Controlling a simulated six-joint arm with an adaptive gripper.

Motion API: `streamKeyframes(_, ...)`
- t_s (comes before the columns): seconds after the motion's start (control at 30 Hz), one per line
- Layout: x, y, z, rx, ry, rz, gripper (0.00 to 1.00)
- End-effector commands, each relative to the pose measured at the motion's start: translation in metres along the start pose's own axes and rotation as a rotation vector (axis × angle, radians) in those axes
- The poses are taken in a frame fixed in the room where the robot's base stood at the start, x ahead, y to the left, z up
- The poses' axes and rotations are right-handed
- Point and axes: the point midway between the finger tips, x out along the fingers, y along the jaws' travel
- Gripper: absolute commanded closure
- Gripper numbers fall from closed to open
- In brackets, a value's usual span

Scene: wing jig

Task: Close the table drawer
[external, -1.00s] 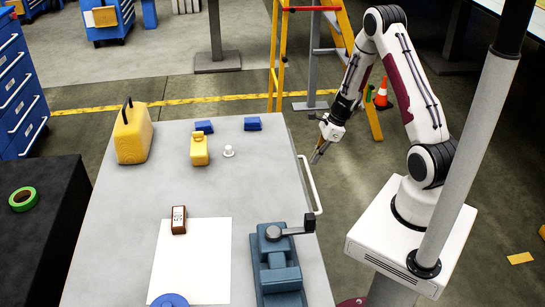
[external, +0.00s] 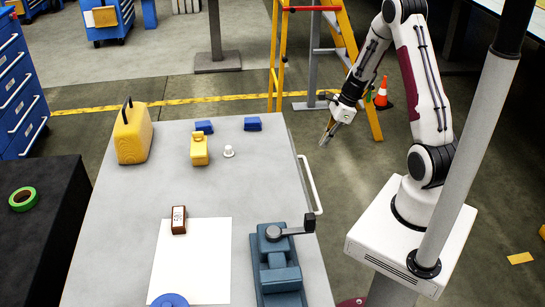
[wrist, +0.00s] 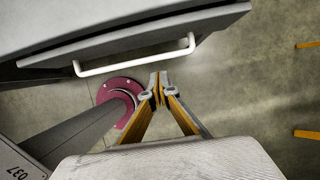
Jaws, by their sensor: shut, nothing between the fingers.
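The grey table (external: 240,190) has a drawer on its right side in the external view. The drawer's white bar handle (external: 312,185) runs along that edge; the drawer front is hardly visible there. In the wrist view the drawer front (wrist: 215,22) lies close along the table edge, with its white handle (wrist: 135,57) below it. I cannot tell whether a small gap remains. My gripper (external: 325,141) is shut and empty, pointing down, apart from the handle and beyond its far end. In the wrist view the fingertips (wrist: 158,84) appear below the handle.
A blue vise (external: 277,265) stands at the table's near right. A yellow ladder (external: 345,50) and orange cone (external: 382,95) stand behind. Floor beside the drawer is clear.

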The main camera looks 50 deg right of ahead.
Motion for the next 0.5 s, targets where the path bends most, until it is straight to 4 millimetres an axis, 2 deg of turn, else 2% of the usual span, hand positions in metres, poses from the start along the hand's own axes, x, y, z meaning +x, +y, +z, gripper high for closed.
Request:
streamKeyframes(0.33, 0.000, 0.000, -0.001, 0.003, 0.000, -0.001, 1.00)
streamKeyframes(0.5, 0.001, -0.001, -0.015, 0.032, 0.002, 0.002, 1.00)
